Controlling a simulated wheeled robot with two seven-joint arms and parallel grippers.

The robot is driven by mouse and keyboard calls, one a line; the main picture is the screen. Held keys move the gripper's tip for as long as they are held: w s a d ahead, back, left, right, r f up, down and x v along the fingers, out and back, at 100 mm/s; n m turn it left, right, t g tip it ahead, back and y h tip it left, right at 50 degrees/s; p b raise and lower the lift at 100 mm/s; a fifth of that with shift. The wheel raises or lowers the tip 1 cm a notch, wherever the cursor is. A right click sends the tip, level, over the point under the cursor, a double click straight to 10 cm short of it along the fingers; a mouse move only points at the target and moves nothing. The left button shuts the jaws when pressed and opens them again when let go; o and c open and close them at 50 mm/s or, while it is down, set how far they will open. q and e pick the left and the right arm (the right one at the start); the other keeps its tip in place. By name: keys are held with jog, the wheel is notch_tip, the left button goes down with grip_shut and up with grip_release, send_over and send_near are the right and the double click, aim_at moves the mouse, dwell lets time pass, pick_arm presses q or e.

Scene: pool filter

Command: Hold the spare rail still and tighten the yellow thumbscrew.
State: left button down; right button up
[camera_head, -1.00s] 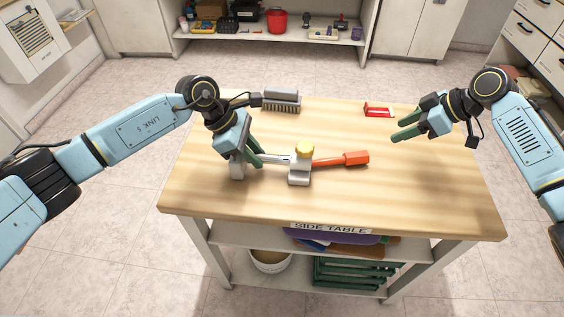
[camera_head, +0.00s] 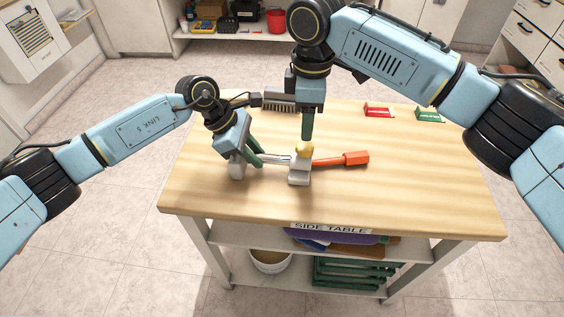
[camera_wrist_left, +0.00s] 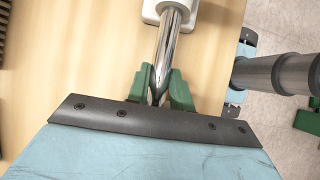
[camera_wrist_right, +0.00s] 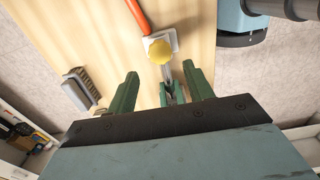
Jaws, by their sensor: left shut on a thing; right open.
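The yellow thumbscrew (camera_head: 304,149) sits on top of a pale grey block (camera_head: 299,179) on the side table; it also shows in the right wrist view (camera_wrist_right: 160,51). The spare rail, a shiny metal bar (camera_wrist_left: 166,50), runs left from this block towards another pale block (camera_head: 237,171). My left gripper (camera_head: 256,159) is shut on the rail between the blocks. My right gripper (camera_head: 307,138) points down over the thumbscrew in the head view. In the right wrist view its two green fingers (camera_wrist_right: 161,83) are apart with nothing between them, and the thumbscrew lies beyond the tips.
An orange bar with a hexagonal end (camera_head: 355,158) extends right from the block. A brush (camera_head: 279,102) lies behind, partly hidden by my right arm. A red holder (camera_head: 378,110) and a green holder (camera_head: 430,115) stand at the back right. The table's front right (camera_head: 430,190) is clear.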

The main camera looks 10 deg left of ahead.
aim_at(305, 146)
jog(key=shift+f, duration=3.6)
jog(key=shift+c, duration=0.3)
jog(key=c, duration=0.9)
jog(key=m, duration=1.1)
jog(key=shift+m, duration=0.3)
jog(key=m, duration=0.6)
jog(key=o, duration=0.7)
jog(key=shift+m, duration=0.7)
jog(key=shift+c, duration=0.2)
jog(key=o, duration=0.3)
